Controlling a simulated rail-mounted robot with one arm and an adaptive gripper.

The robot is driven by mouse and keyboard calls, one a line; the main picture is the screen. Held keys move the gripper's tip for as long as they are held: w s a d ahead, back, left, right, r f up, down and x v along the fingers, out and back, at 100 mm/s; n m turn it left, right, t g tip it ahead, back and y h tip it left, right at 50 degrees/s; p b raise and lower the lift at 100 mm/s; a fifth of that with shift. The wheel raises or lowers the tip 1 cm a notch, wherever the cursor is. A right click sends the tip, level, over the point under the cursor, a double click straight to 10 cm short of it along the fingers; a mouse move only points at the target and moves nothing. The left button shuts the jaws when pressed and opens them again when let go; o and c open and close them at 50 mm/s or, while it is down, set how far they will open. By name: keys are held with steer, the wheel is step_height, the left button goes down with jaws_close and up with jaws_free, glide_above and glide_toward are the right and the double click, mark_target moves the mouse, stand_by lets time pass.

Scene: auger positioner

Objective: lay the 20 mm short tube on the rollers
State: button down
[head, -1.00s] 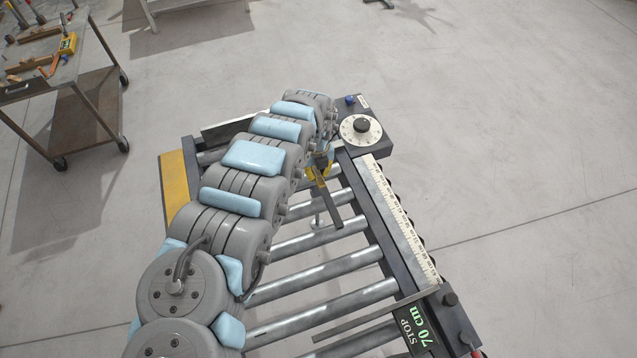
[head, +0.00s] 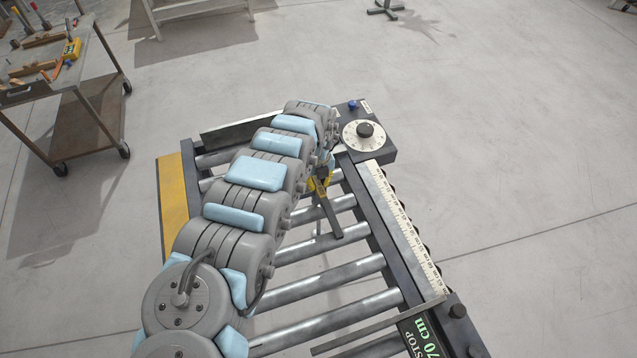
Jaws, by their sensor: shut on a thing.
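The conveyor's grey steel rollers (head: 333,278) run across the dark frame, side by side with gaps between them. My gripper (head: 331,222) is over the middle rollers, below the end of my arm. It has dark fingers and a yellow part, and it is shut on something. My arm and the gripper hide most of what it holds. I cannot tell the short tube apart from the grey rollers behind it, nor whether it touches them.
A dial (head: 363,134) sits at the frame's far right corner. A ruler (head: 403,228) runs along the right rail to a stop with a display (head: 422,338) reading 70 cm. A yellow plate (head: 173,208) edges the left side. A tool cart (head: 62,85) stands at left.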

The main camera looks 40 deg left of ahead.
mark_target(318, 183)
steer(key=shift+f, duration=0.15)
steer(key=c, duration=1.2)
jaws_free()
step_height(318, 183, up, 12)
steer(key=shift+r, duration=0.2)
